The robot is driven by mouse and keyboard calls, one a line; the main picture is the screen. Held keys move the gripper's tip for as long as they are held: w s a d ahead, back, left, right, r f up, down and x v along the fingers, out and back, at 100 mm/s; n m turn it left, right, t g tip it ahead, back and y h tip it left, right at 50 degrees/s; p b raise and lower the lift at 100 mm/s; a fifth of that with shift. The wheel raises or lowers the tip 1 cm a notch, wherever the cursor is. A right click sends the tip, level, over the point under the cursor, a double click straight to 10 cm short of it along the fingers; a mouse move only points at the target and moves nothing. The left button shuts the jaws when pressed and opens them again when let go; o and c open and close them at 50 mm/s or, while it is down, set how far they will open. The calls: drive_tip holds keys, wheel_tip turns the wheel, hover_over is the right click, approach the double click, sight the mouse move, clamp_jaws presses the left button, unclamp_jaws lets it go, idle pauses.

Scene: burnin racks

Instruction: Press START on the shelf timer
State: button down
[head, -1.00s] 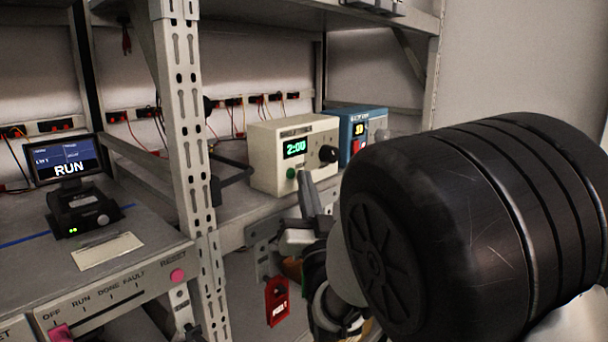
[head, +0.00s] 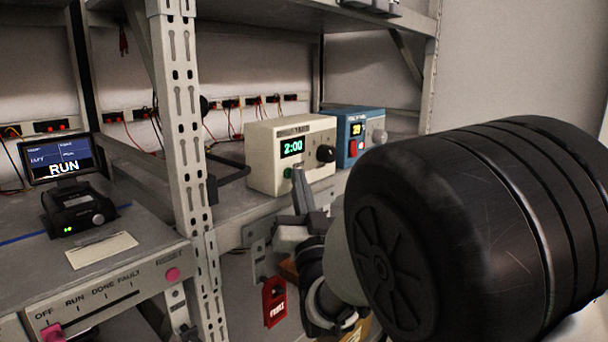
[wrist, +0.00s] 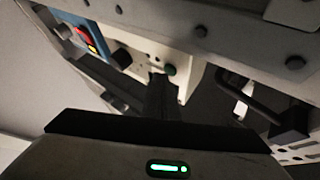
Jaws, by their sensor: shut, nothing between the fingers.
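The shelf timer (head: 262,158) is a cream box on the shelf, with a lit green 2:00 display and a black knob at its right. Its green button (head: 287,173) sits below the display, partly covered by my fingertips in the head view. My gripper (head: 297,171) is shut and empty, its fingers pointing up at the timer's front by the button. In the wrist view, the fingertips (wrist: 158,77) end close beside the green button (wrist: 170,69). I cannot tell whether they touch it.
A blue box (head: 352,130) with a yellow display and red switch stands right of the timer. A perforated rack post (head: 185,130) and dark handle (head: 232,172) are to the left. A red tag (head: 274,302) hangs below the shelf. A RUN screen (head: 62,160) stands at far left.

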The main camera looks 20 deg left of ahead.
drive_tip(key=shift+w+a+b, duration=0.15)
drive_tip(key=shift+a+b, duration=0.15)
idle(0.4)
drive_tip(key=shift+d, duration=0.1)
drive_tip(key=shift+s+d+b, duration=0.35)
drive_tip(key=shift+d+b, duration=0.25)
drive_tip(key=shift+d, duration=0.05)
drive_tip(key=shift+s+d, duration=0.3)
drive_tip(key=shift+d, duration=0.45)
drive_tip(key=shift+s+d, duration=0.35)
drive_tip(key=shift+d, duration=0.45)
drive_tip(key=shift+s+d, duration=0.3)
drive_tip(key=shift+d, duration=0.45)
